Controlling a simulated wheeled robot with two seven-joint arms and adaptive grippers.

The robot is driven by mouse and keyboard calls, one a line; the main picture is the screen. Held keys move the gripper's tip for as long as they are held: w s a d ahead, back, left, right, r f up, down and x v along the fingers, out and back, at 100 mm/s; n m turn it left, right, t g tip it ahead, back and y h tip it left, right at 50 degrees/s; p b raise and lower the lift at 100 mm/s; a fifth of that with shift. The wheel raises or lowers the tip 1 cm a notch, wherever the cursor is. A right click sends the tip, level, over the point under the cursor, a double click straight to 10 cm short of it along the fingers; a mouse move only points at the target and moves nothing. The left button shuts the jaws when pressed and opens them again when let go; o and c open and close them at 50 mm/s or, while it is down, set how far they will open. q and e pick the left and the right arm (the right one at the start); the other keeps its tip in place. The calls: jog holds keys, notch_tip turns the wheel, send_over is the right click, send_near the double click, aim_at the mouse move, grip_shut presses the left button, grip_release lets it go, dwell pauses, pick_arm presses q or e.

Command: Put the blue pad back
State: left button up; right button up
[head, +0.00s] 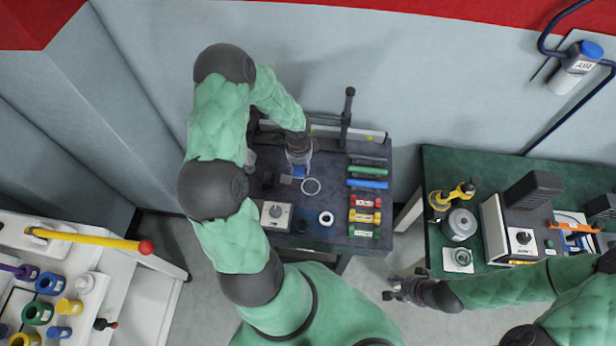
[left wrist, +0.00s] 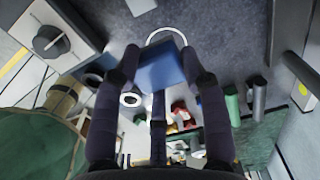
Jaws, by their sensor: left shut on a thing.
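The blue pad (left wrist: 160,68) is a small blue block held between the fingers of my left gripper (left wrist: 160,75) in the left wrist view. In the head view my left gripper (head: 299,160) points down over the dark middle table, and a bit of the blue pad (head: 299,171) shows just below it. A white ring (head: 311,186) lies on the table close to the pad. I cannot tell whether the pad touches the table. My right gripper (head: 398,288) hangs over the floor between the tables, away from the pad; its fingers are too small to read.
On the dark table (head: 335,160) stand a knob box (head: 276,215), a white roll (head: 326,218), a blue bar (head: 367,184), a green bar (head: 368,171) and red and yellow spools (head: 364,209). A rail with an upright post (head: 347,112) lines its back. A green bench (head: 440,165) stands right.

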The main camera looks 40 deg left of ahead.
pick_arm(q)
jog(key=shift+w+d+b, duration=0.3)
jog(key=shift+d+b, duration=0.1)
jog(key=shift+b, duration=0.15)
jog(key=w+d+r+b, duration=0.1)
jog(key=d+r+b, duration=0.3)
jog(key=d+b, duration=0.7)
send_over(333, 167)
jog(key=f, duration=0.9)
jog(key=shift+s+d, duration=0.1)
jog(key=shift+s, duration=0.1)
jog(key=shift+w+f, duration=0.2)
jog(key=shift+f, duration=0.15)
notch_tip(333, 167, down, 3)
jog(key=shift+w+f, duration=0.1)
